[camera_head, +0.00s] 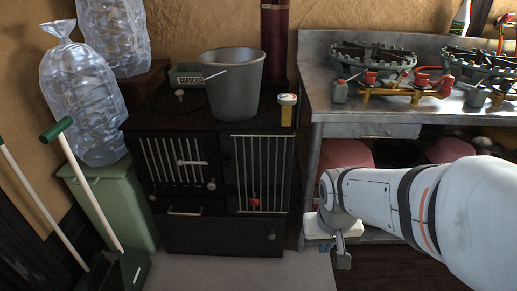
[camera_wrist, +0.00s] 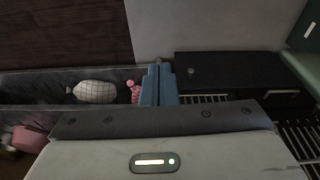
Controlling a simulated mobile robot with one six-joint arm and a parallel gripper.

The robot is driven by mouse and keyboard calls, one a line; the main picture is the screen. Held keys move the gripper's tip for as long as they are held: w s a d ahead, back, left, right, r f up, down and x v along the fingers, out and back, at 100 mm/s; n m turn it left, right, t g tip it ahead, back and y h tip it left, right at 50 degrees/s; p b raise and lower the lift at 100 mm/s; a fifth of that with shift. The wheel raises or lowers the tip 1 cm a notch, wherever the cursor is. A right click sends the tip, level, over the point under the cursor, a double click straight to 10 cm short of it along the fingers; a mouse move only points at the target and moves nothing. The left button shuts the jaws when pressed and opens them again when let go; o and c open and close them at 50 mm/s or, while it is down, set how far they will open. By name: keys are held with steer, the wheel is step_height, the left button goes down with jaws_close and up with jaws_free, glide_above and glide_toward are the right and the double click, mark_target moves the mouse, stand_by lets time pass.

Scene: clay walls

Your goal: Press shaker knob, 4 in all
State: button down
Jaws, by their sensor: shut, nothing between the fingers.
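The black stove (camera_head: 222,229) stands left of centre in the head view, with barred doors and several knobs. A red knob (camera_head: 254,203) sits low on the right barred door, and a pale knob (camera_head: 211,185) sits beside the left door. A further pale knob (camera_head: 272,237) is on the lower panel. I cannot tell by looks which is the shaker knob. My gripper (camera_head: 342,260) points down, right of the stove and apart from it. In the wrist view my gripper (camera_wrist: 158,84) has its fingers together, empty. A black cabinet-like body (camera_wrist: 235,75) shows to their right.
A grey bucket (camera_head: 234,100) and a yellow jar (camera_head: 287,110) stand on the stove. A metal bench (camera_head: 325,95) with burners is at the right. A green bin (camera_head: 122,205) and long-handled tools (camera_head: 88,185) are at the left. Floor before the stove is clear.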

steer(key=w+f+t+p, duration=0.25)
steer(key=w+f, duration=0.25)
steer(key=w, duration=0.6)
steer(key=n+t+y+p, duration=0.2)
steer(key=t+y, duration=0.4)
steer(key=y, duration=0.2)
glide_toward(255, 197)
steer(key=s+a+f, duration=0.2)
steer(key=s+f, duration=0.1)
steer(key=s, duration=0.2)
steer(key=s+a+y, duration=0.1)
steer(key=y, duration=0.1)
steer(key=s+a+f+t+y+p, duration=0.1)
steer(key=s, duration=0.1)
steer(key=shift+s+a+f+m+y, duration=0.2)
steer(key=shift+s+a+m+y, duration=0.15)
steer(key=shift+m+y, duration=0.05)
steer(key=w, duration=0.9)
steer(key=shift+d, duration=0.15)
